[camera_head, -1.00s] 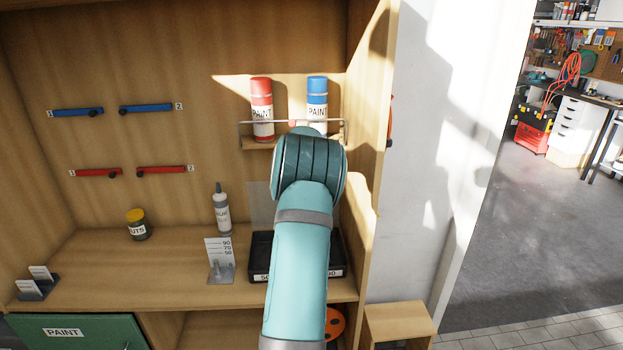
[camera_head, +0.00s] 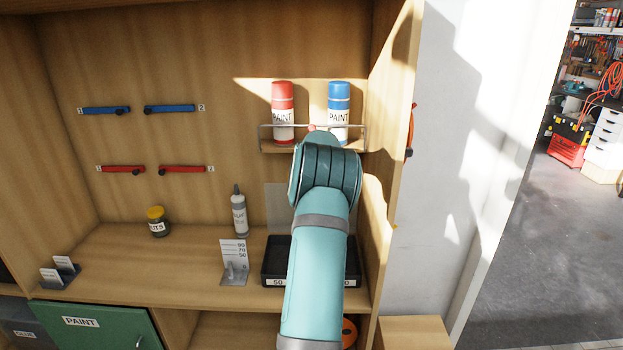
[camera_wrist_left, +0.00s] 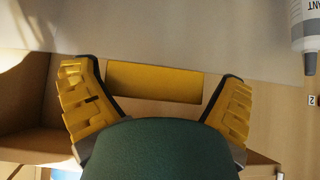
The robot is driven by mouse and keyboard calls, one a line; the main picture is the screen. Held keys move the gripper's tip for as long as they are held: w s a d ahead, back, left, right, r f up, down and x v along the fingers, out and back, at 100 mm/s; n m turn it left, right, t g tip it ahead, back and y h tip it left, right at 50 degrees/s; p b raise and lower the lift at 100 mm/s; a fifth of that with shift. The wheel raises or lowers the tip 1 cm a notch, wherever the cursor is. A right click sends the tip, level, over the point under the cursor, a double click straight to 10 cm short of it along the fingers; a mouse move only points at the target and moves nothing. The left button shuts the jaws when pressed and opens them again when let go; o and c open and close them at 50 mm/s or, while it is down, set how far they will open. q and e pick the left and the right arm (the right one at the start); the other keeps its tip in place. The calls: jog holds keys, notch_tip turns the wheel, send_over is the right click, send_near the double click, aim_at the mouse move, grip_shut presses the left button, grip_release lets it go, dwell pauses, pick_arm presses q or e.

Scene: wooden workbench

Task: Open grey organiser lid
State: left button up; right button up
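A dark shallow tray (camera_head: 268,269) with number labels stands on the right of the shelf. A grey panel (camera_head: 276,207) stands upright behind it, partly hidden by my left arm; I cannot tell whether it is the organiser's lid. A dark grey box (camera_head: 22,318) with a small label shows at the lower left edge. In the left wrist view my left gripper (camera_wrist_left: 158,76) is open, its yellow fingers wide apart. A yellow bar (camera_wrist_left: 155,83) shows between them beside a grey surface (camera_wrist_left: 185,28), apparently not clamped. The head view hides this gripper behind the arm. My right gripper is not in view.
A bottle (camera_head: 239,214) and a jar (camera_head: 158,222) stand left of the tray. A red can (camera_head: 283,110) and a blue can (camera_head: 339,105) sit on a railed ledge above. The cabinet side wall (camera_head: 388,160) is close on the right.

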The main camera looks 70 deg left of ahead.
pick_arm(q)
jog(key=shift+w+f, duration=0.15)
jog(key=shift+w, duration=0.05)
jog(key=v, duration=1.2)
jog(key=shift+s, duration=0.2)
